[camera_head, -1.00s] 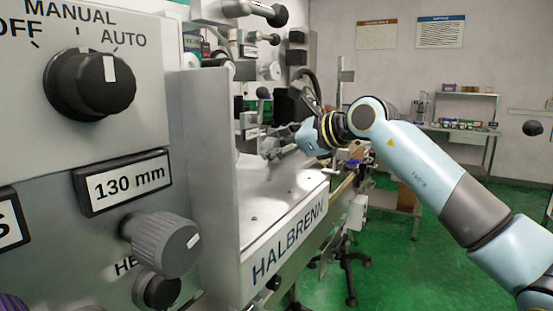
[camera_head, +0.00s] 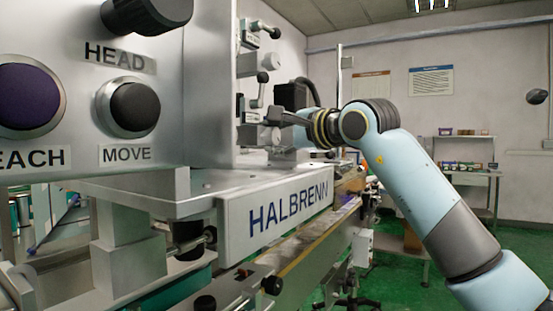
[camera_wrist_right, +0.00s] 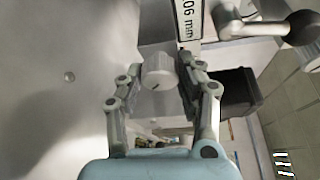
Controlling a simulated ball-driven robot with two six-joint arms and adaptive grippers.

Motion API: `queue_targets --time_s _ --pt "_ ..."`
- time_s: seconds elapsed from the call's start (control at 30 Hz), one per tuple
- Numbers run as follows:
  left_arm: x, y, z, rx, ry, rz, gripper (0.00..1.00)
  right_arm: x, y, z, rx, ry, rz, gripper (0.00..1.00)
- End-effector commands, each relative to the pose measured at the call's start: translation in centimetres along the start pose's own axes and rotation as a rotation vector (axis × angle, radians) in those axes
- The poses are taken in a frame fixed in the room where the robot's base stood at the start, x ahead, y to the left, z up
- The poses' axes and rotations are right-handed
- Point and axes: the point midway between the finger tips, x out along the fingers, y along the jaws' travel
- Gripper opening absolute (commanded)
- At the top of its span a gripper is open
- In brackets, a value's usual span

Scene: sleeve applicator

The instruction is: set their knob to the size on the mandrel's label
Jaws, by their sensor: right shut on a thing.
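My right gripper (camera_wrist_right: 158,78) is shut on a pale grey round knob (camera_wrist_right: 157,73), which sits between its two fingertips in the right wrist view. A white label (camera_wrist_right: 187,20) beside the knob ends in "06 mm"; its start is cut off at the frame's top. In the head view, my right gripper (camera_head: 279,120) reaches left to the small fittings on the machine's far part. The knob's setting cannot be read there. My left gripper is not in view.
The near panel (camera_head: 150,115) carries a black MOVE button (camera_head: 134,107) and a purple button (camera_head: 28,100). The HALBRENN front plate (camera_head: 290,210) lies below my right gripper. A black block (camera_wrist_right: 237,92) stands close to the right finger in the wrist view.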

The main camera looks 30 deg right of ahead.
Motion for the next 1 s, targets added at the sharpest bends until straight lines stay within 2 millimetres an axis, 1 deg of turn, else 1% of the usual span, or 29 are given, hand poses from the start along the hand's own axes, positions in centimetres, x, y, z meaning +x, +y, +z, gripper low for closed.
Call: queue_targets --time_s 0.03,0.1,0.33,0.53,0.97,1.0 --pt "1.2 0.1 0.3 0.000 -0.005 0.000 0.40 0.1 0.8 -0.1 -0.028 -0.001 -0.009 0.04" --pt "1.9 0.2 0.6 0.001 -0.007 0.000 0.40 0.1 0.7 -0.1 -0.069 -0.001 -0.025 0.04" --pt "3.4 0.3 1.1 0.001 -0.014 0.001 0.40 0.1 0.5 -0.1 -0.167 0.000 -0.064 0.04" --pt "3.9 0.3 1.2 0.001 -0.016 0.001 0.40 0.1 0.4 -0.1 -0.206 0.000 -0.079 0.04" --pt "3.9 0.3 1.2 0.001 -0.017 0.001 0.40 0.0 0.3 0.0 -0.215 -0.001 -0.083 0.04" --pt "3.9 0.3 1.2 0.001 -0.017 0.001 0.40 0.0 0.3 0.0 -0.215 -0.001 -0.083 0.37"
